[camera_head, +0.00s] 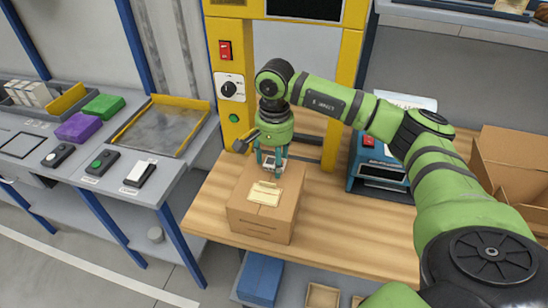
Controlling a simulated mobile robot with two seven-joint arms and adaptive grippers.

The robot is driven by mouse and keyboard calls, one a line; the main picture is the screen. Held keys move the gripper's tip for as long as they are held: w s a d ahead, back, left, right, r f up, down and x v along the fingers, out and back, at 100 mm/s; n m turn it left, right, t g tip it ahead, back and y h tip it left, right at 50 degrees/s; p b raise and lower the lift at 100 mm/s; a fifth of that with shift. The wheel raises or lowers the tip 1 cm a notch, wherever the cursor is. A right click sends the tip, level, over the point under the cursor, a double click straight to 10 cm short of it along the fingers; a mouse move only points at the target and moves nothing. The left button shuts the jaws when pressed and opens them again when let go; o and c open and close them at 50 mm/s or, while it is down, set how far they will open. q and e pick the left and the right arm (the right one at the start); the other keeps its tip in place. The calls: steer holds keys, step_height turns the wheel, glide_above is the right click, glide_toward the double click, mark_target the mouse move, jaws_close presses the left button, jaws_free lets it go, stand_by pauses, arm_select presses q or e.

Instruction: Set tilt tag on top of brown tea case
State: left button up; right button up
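The brown tea case (262,222) is a closed cardboard box on the wooden bench top, with a cream label (265,194) on its upper face. My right gripper (271,164) points down over the back part of the case. Its teal fingers are on either side of a small pale piece (270,162), which looks like the tilt tag and seems to be gripped. Whether this piece touches the case top cannot be told from this angle. My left gripper is not in view.
A blue device (379,170) and an open carton (510,165) stand at the right of the wooden bench (340,232). A yellow frame (226,60) rises behind. A grey counter with purple (80,127) and green (103,106) blocks is at left. Bench room is free right of the case.

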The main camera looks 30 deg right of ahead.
mark_target(274, 162)
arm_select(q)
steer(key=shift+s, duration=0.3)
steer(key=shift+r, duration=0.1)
arm_select(e)
steer(key=shift+r, duration=0.1)
steer(key=shift+r, duration=0.15)
arm_select(q)
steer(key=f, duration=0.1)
steer(key=b, duration=0.1)
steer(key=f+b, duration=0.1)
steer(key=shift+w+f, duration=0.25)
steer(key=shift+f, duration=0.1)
arm_select(e)
step_height(274, 162, up, 12)
stand_by(1.3)
